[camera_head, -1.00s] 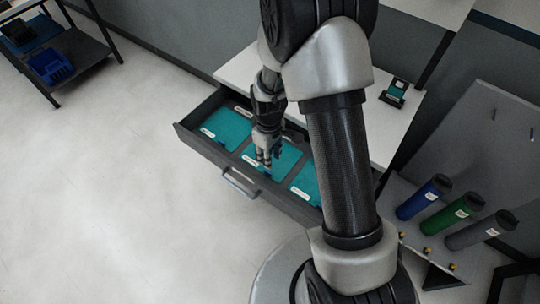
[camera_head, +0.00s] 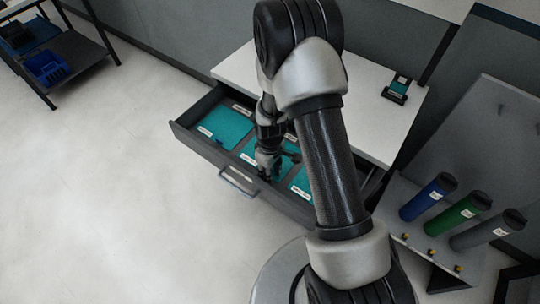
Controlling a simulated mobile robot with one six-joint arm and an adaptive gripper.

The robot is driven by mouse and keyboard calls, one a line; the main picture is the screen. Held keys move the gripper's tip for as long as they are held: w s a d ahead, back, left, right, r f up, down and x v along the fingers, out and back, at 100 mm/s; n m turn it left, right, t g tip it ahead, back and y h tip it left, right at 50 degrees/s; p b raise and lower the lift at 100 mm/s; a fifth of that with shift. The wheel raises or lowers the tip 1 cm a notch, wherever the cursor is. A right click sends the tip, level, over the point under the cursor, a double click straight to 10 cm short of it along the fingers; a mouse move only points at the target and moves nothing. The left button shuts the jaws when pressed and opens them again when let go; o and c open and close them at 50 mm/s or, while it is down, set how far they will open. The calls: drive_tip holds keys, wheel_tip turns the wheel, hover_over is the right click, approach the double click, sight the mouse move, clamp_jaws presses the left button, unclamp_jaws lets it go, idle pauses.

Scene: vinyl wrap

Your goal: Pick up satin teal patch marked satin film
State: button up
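An open drawer (camera_head: 186,140) of the white-topped cabinet holds teal patches with small white labels, too small to read. One teal patch (camera_head: 225,129) lies in the left compartment. The middle teal patch (camera_head: 284,164) is partly covered by my gripper. The right teal patch (camera_head: 302,184) is partly hidden by my arm. I cannot tell which patch is satin. My gripper (camera_head: 265,176) points down over the front part of the middle compartment. I cannot tell if it touches the patch, and its fingers are too small and dark to read as open or shut.
The white cabinet top (camera_head: 236,68) is mostly clear, with a small dark stand (camera_head: 398,89) holding a teal piece at its back right. Blue (camera_head: 427,196), green (camera_head: 458,213) and grey (camera_head: 487,229) rolls stand at the right. A shelf with a blue bin (camera_head: 47,67) is far left. Open floor lies front left.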

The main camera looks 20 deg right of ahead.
drive_tip(key=shift+r, duration=0.1)
drive_tip(key=shift+c, duration=0.5)
clamp_jaws()
